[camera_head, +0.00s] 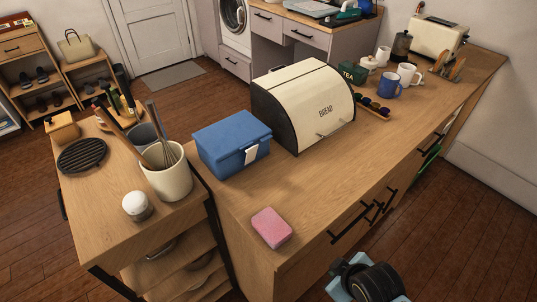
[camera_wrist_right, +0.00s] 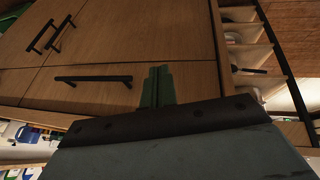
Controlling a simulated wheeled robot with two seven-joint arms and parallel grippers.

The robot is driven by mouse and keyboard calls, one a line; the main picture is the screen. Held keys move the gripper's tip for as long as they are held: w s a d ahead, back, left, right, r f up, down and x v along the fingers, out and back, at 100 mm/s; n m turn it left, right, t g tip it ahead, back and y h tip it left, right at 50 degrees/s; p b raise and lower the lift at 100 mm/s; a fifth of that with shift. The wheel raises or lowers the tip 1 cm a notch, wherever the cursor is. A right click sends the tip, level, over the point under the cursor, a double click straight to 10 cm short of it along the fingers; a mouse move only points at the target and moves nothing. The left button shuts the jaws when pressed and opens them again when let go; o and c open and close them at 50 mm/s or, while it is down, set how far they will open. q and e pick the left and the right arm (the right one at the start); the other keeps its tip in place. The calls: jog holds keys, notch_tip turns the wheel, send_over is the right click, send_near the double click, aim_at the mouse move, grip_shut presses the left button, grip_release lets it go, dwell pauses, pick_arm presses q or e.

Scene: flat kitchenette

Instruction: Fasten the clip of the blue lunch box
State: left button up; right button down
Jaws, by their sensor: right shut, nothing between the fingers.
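The blue lunch box (camera_head: 232,142) stands on the wooden counter, left of the bread bin, with its lid down. Its white clip (camera_head: 251,155) is on the front face and seems to slant a little away from it; I cannot tell whether it is latched. My right gripper (camera_head: 365,278) is low at the bottom edge of the head view, in front of the counter and well away from the box. In the right wrist view its green fingers (camera_wrist_right: 157,87) are together and empty, facing the cabinet front. My left gripper is not in view.
A pink sponge (camera_head: 272,228) lies near the counter's front edge. The cream bread bin (camera_head: 303,103) stands right of the box, and a utensil crock (camera_head: 167,176) stands left of it. Black handles (camera_wrist_right: 93,79) stick out from the cabinet front.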

jog(key=w+a+r+n+t+y, duration=0.1)
jog(key=w+a+r+n, duration=0.1)
jog(key=w+r+n, duration=0.1)
jog(key=w+a+r+n+t+y, duration=0.1)
jog(key=w+a+r+n, duration=0.2)
jog(key=r+n, duration=0.3)
jog(key=w+a+r+n+t, duration=0.1)
jog(key=w+a+r+n, duration=0.1)
jog(key=w+r+n, duration=0.1)
jog(key=shift+w+a+r+n+t+y+p, duration=0.1)
jog(key=shift+a+r+n+t+y+p, duration=0.1)
jog(key=shift+r+n, duration=0.2)
jog(key=shift+a+r+n+t+y+p, duration=0.1)
jog(key=shift+r+n+t+y, duration=0.1)
jog(key=shift+r+n, duration=0.2)
notch_tip(320, 180, up, 4)
jog(key=w+a+n+t+y, duration=0.1)
jog(key=w+a+n+y, duration=0.15)
jog(key=n, duration=1.95)
send_near(252, 151)
jog(key=shift+y, duration=0.35)
jog(key=x, duration=0.3)
jog(key=f+x, duration=0.1)
jog(key=x, duration=0.1)
jog(key=shift+d, duration=0.35)
jog(key=shift+w+a+r, duration=0.15)
jog(key=shift+w+a, duration=0.15)
jog(key=shift+w, duration=0.05)
